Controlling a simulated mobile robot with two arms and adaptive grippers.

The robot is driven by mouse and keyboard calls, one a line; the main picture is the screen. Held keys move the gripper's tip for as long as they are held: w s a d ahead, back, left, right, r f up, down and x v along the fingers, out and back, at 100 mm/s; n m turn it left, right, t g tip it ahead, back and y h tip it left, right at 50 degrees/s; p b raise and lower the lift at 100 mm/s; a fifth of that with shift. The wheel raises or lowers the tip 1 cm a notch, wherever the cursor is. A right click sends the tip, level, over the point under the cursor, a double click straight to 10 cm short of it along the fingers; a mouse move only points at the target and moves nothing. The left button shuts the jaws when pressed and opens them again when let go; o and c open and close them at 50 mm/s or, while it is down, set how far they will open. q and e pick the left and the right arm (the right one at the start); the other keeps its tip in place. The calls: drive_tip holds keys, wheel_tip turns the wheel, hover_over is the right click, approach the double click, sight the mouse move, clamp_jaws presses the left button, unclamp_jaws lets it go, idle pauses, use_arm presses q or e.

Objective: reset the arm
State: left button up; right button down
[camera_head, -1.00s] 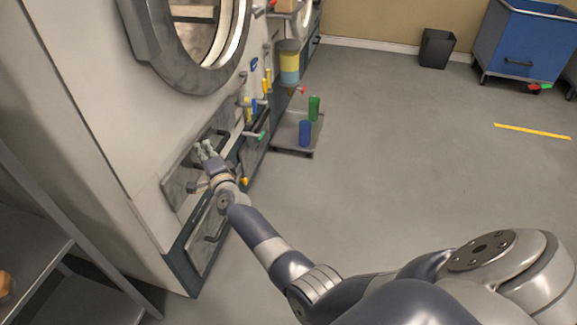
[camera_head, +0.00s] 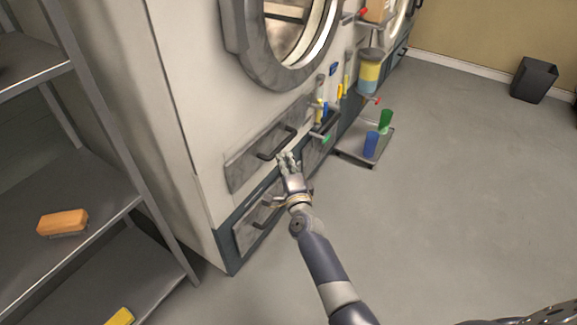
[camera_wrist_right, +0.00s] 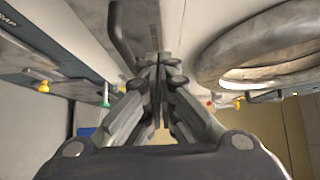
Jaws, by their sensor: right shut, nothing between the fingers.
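My right arm (camera_head: 325,262) reaches in from the bottom right of the head view. Its gripper (camera_head: 287,158) is by the dark handle (camera_head: 277,143) of a metal drawer panel on the big white machine. In the right wrist view the gripper (camera_wrist_right: 160,62) has its fingers together with nothing between them. A dark handle (camera_wrist_right: 122,40) shows just left of the fingertips there; I cannot tell whether they touch it. My left gripper is not in view.
The machine has a round door (camera_head: 290,50) above the drawers. A grey shelf rack (camera_head: 95,210) holds an orange brush (camera_head: 62,222) at left. A low tray (camera_head: 352,155) with a blue cup (camera_head: 371,145) and a green cup (camera_head: 385,121) stands beyond.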

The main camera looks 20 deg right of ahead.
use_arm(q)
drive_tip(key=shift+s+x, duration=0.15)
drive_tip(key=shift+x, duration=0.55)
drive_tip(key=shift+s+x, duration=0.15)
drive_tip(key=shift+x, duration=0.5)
use_arm(e)
drive_tip(key=shift+s+a, duration=0.2)
drive_tip(key=shift+s, duration=1.45)
